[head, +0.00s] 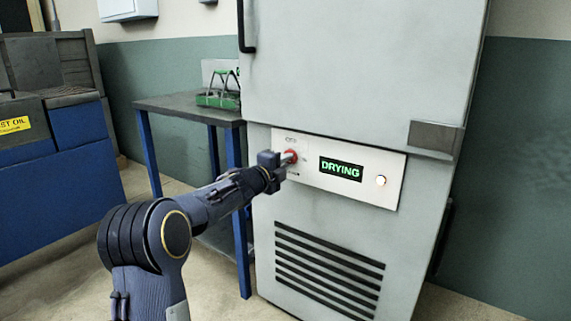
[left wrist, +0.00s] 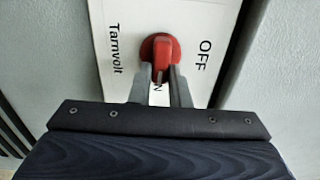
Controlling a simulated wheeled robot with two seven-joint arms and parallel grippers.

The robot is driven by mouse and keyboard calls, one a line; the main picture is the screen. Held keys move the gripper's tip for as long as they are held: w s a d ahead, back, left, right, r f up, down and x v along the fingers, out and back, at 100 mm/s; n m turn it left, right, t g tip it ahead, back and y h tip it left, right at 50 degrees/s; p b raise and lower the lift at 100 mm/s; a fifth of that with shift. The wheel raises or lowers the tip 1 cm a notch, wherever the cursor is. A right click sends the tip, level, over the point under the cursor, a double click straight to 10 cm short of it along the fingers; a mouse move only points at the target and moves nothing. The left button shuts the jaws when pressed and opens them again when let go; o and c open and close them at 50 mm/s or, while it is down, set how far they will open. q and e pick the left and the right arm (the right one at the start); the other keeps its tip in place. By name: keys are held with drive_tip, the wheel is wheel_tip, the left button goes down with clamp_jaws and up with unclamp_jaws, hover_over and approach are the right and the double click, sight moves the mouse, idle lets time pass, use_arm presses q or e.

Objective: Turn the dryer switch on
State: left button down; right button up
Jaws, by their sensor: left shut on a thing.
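The dryer (head: 345,70) is a tall grey cabinet with a white control panel (head: 312,176). The red switch (head: 290,157) is at the panel's left end; it also shows in the left wrist view (left wrist: 160,46). The panel's display (head: 341,169) reads "DRYING" in green, and a round light (head: 380,181) glows at its right. My left gripper (head: 285,158) is shut on the red switch, with one finger on each side of its handle in the left wrist view (left wrist: 160,80). "OFF" shows beside the switch; another label is partly hidden by the fingers. My right gripper is not in view.
A dark-topped table with blue legs (head: 165,104) stands left of the dryer and bears a green wire carrier (head: 218,97). A blue cabinet (head: 80,135) is at the far left. Bare floor shows in front of the table.

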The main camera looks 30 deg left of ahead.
use_arm(q)
drive_tip(key=c, duration=1.4)
unclamp_jaws()
drive_tip(key=shift+o, duration=0.2)
drive_tip(key=shift+s, duration=0.1)
drive_tip(key=s, duration=0.7)
drive_tip(key=shift+s+a+p, duration=0.3)
drive_tip(key=shift+s+p, duration=0.05)
drive_tip(key=shift+p, duration=0.1)
drive_tip(key=s+d+f+n+g+y, duration=0.15)
drive_tip(key=s+n+g+y, duration=0.25)
drive_tip(key=s+n, duration=0.8)
drive_tip(key=s+d+f+n+g+h, duration=0.35)
drive_tip(key=s+d+f, duration=0.35)
drive_tip(key=s+d, duration=0.45)
drive_tip(key=s+d+f+n+g+h, duration=0.3)
drive_tip(key=s+d+f+n+g, duration=0.35)
drive_tip(key=s, duration=0.75)
wheel_tip(320, 180, up, 36)
drive_tip(key=d+m+t+p, duration=0.1)
drive_tip(key=d+p, duration=0.1)
drive_tip(key=p, duration=3.5)
drive_tip(key=shift+s+r+t, duration=0.15)
drive_tip(key=shift+s+t, duration=0.05)
drive_tip(key=shift+t, duration=0.1)
